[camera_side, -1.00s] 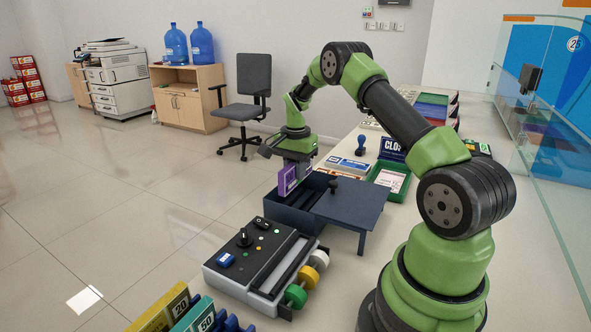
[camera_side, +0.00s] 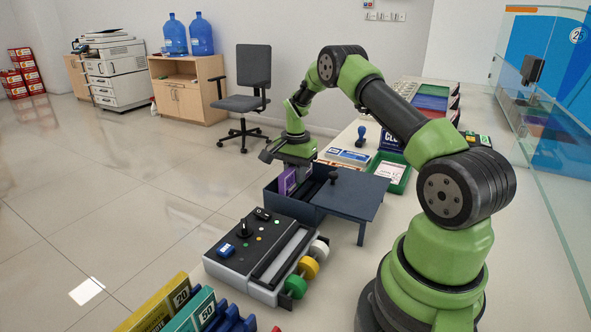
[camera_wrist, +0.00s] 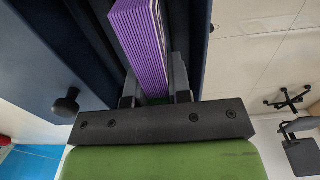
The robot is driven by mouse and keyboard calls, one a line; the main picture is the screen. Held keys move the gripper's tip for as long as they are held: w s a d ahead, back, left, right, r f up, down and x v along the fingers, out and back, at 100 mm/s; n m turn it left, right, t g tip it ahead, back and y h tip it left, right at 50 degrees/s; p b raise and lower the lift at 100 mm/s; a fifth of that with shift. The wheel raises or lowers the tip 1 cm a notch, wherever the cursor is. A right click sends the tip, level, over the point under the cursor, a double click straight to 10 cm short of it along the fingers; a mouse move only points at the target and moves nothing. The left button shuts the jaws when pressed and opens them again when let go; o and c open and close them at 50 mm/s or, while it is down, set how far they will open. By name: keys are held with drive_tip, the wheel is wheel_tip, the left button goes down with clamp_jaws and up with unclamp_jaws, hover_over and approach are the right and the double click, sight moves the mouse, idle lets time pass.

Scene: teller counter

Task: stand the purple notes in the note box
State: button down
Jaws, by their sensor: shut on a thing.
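The purple notes (camera_side: 287,183) are a banded upright stack held in my gripper (camera_side: 291,170), which is shut on them. In the wrist view the purple notes (camera_wrist: 142,40) stand edge-on between the two fingers of my gripper (camera_wrist: 155,92). The note box (camera_side: 275,197) is dark blue, with its lid slid to the right and a black knob (camera_side: 333,177) on it. The lower part of the notes is at or below the box's near wall in the side view. Whether they touch the floor inside is hidden.
A grey machine (camera_side: 262,255) with coloured rollers stands in front of the box. Yellow and teal note bundles (camera_side: 165,305) sit at the bottom left. A green tray (camera_side: 391,171) and a stamp (camera_side: 361,136) lie behind the box.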

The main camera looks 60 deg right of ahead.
drive_tip(key=shift+f, duration=1.8)
drive_tip(key=c, duration=1)
unclamp_jaws()
drive_tip(key=shift+o, duration=0.2)
drive_tip(key=shift+r, duration=0.1)
drive_tip(key=shift+r, duration=3.4)
